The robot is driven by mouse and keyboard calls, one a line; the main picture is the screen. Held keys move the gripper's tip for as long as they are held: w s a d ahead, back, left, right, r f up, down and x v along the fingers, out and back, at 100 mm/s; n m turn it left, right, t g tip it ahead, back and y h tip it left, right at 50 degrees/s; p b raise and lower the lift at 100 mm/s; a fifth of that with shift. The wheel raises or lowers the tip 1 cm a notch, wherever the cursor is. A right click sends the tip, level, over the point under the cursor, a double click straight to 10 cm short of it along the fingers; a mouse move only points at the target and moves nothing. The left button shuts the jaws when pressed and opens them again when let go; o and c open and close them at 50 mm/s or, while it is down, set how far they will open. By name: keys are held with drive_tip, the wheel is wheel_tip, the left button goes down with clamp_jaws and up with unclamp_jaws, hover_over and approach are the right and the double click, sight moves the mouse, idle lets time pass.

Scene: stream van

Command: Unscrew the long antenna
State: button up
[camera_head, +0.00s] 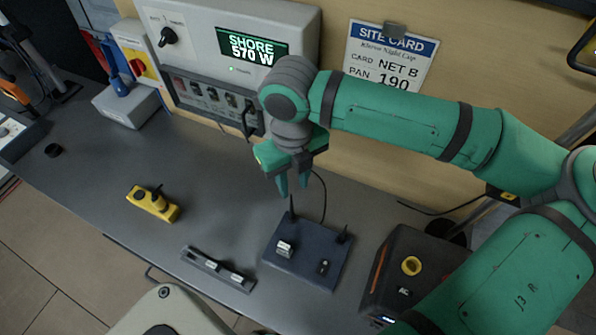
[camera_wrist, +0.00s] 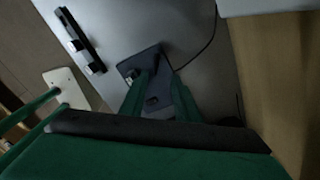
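A dark blue box (camera_head: 308,262) lies on the grey counter, with a long thin black antenna (camera_head: 292,208) at its back left corner and a shorter black stub (camera_head: 342,236) at its right. My gripper (camera_head: 292,188) points down above the box, near the long antenna's top. Its two green fingers are apart with nothing seen held. In the wrist view the fingers (camera_wrist: 158,88) spread over the box (camera_wrist: 131,68), partly hiding it. A dark thin shape between them may be the antenna; whether it stands exactly between them I cannot tell.
A black cable (camera_head: 324,195) runs behind the box. A black case with a yellow ring (camera_head: 411,266) stands to the right. A dark rack strip (camera_head: 218,269) and a yellow device (camera_head: 153,203) lie to the left. The power panel (camera_head: 215,100) and wall are close behind my gripper.

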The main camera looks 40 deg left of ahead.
hover_over(293, 217)
drive_tip(key=f, duration=0.8)
drive_tip(key=shift+a, duration=0.2)
drive_tip(key=shift+f, duration=0.7)
drive_tip(key=shift+w, duration=0.1)
clamp_jaws()
drive_tip(key=shift+w, duration=0.1)
